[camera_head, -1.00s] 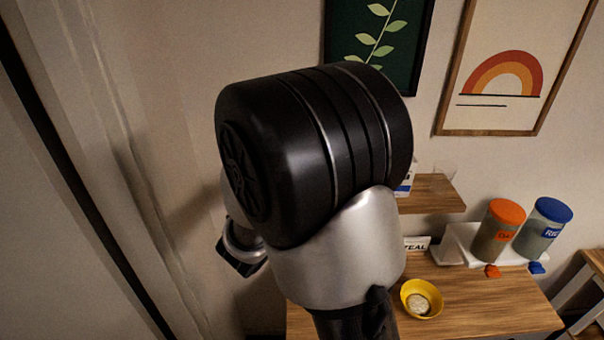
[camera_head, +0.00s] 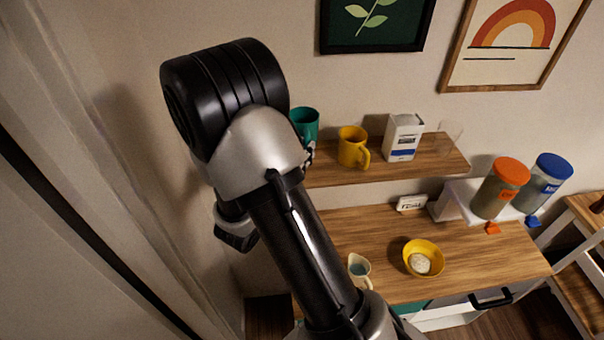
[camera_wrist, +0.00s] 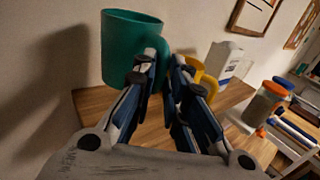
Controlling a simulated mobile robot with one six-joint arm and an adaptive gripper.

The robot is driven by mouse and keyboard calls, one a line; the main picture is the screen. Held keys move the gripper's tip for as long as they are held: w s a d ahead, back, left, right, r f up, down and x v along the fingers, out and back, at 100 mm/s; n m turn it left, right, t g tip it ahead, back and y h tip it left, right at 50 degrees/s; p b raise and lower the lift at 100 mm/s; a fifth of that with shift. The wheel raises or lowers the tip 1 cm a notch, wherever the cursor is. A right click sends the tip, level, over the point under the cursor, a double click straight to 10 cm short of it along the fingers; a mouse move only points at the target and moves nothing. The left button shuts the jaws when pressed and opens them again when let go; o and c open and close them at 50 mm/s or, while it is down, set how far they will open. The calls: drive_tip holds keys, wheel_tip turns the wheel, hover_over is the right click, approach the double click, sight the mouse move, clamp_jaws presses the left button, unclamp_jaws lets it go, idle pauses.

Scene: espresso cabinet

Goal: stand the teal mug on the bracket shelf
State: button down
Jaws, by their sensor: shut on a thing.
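The teal mug (camera_head: 306,124) is upright at the left end of the wooden bracket shelf (camera_head: 400,172), partly hidden by my arm. In the wrist view the teal mug (camera_wrist: 130,45) stands large in front, with its handle between my fingers. My gripper (camera_wrist: 164,78) is shut on that handle. In the head view only a bit of my gripper (camera_head: 308,153) shows beside the mug. I cannot tell whether the mug's base touches the shelf or hangs just above it.
A yellow mug (camera_head: 352,147) stands just right of the teal mug, then a white carton (camera_head: 403,138) and a clear glass (camera_head: 451,135). Below, the counter (camera_head: 460,243) holds a yellow bowl (camera_head: 423,250), a small jug (camera_head: 359,268), a label card (camera_head: 411,203) and lidded jars (camera_head: 500,190).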

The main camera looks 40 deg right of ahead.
wheel_tip(320, 180, down, 7)
idle(0.4)
drive_tip(key=shift+f, duration=0.2)
drive_tip(key=c, duration=2.1)
unclamp_jaws()
drive_tip(key=shift+f+b, duration=0.15)
drive_tip(key=shift+b, duration=0.15)
drive_tip(key=o, duration=0.5)
